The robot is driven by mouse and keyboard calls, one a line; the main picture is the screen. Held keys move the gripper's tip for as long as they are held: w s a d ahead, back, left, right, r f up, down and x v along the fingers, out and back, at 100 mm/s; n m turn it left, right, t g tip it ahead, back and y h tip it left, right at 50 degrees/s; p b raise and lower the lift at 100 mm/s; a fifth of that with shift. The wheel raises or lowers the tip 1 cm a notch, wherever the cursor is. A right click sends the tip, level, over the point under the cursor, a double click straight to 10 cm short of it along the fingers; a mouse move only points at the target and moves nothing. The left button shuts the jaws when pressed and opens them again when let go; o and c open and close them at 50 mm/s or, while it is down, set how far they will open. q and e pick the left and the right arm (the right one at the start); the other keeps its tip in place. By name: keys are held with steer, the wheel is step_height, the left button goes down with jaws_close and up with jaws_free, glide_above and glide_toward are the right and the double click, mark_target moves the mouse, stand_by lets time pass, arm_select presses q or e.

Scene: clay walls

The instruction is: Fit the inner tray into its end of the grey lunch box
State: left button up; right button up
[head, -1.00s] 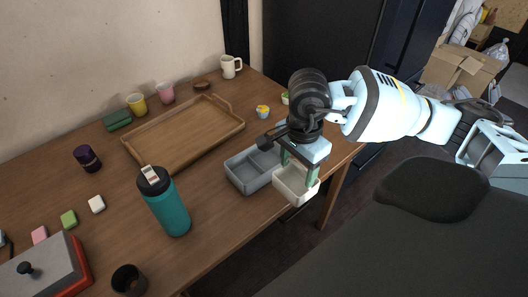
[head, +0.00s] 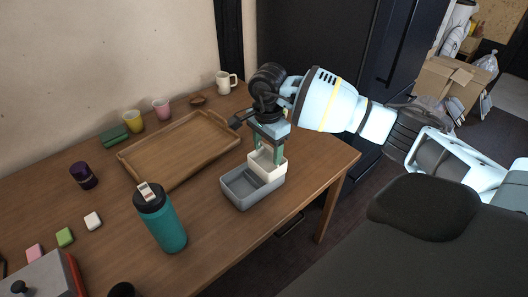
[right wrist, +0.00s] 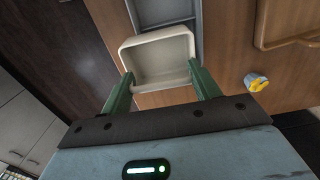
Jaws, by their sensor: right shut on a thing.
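The inner tray (head: 267,164) is a small cream open tray. My right gripper (head: 269,150) is shut on it, its green fingers at two opposite sides. The tray is over the right end of the grey lunch box (head: 239,204), its rim standing a little higher than the box rim. I cannot tell whether it touches the box floor. The box's left compartment is empty. In the right wrist view the tray (right wrist: 160,58) hangs between the fingers and covers part of the box (right wrist: 190,14). My left gripper is not in view.
A wooden serving tray (head: 180,150) lies behind the box. A teal bottle (head: 163,222) stands to its left. A yellow-and-blue item (right wrist: 256,82) is near the gripper in the right wrist view. The table's front edge is close to the box, with bare wood to its right.

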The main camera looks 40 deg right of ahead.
mark_target(264, 163)
steer(key=shift+w+d, duration=0.2)
steer(key=shift+w, duration=0.6)
steer(key=shift+w, duration=0.2)
step_height(264, 163, down, 4)
steer(key=shift+w+r, duration=0.1)
steer(key=shift+r, duration=0.05)
steer(key=shift+f, duration=0.5)
steer(key=shift+f, duration=0.1)
